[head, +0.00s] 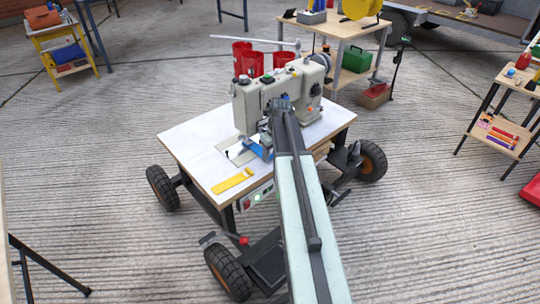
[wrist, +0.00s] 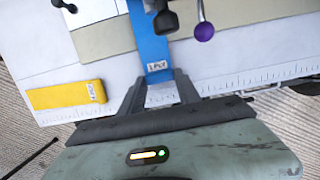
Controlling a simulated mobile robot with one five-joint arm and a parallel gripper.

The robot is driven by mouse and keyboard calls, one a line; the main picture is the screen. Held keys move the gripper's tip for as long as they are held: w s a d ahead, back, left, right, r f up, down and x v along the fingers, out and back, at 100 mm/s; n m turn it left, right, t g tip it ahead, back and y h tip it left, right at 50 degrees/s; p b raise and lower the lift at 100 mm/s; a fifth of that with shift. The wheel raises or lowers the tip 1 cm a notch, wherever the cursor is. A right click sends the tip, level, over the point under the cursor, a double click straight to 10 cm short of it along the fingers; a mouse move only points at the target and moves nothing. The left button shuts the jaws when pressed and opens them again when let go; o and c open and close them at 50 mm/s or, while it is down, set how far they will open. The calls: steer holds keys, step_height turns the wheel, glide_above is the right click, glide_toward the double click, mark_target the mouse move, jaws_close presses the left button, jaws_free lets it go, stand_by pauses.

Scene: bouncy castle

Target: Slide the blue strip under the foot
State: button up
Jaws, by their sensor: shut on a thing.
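The blue strip (wrist: 151,47) runs straight ahead from between my fingers in the wrist view, with a "1 PLY" label near its held end. It also shows in the head view (head: 257,149), over the white table top beside the sewing machine (head: 280,92). My gripper (wrist: 160,84) is shut on the strip's near end; in the head view it (head: 268,138) is partly hidden by my arm. A dark machine part (wrist: 165,20) overlaps the strip's far stretch. I cannot tell whether it is the foot, or whether the strip lies under it.
A yellow strip (head: 233,181) lies flat on the white table top (head: 190,150), left of my gripper. A purple knob (wrist: 204,32) hangs close to the right of the blue strip. Red cups (head: 243,57) stand behind the machine. The table's left side is clear.

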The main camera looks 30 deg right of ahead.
steer(key=o, duration=1.1)
steer(key=shift+c, duration=0.2)
steer(key=shift+r, duration=0.1)
steer(key=p+v, duration=0.7)
steer(key=shift+r+p, duration=0.3)
